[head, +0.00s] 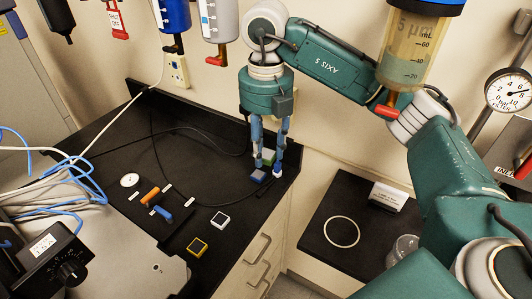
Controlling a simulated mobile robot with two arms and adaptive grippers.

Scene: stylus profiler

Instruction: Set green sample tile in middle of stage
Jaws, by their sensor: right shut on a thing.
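My right gripper (268,169) points down at the right end of the dark counter. I cannot tell for certain which surface is the stage. A white ring (341,245) is marked on the lower dark surface at right. My left gripper is not in view.
A small sign (388,197) and a glass (403,249) stand near the ring. Cables cross the counter.

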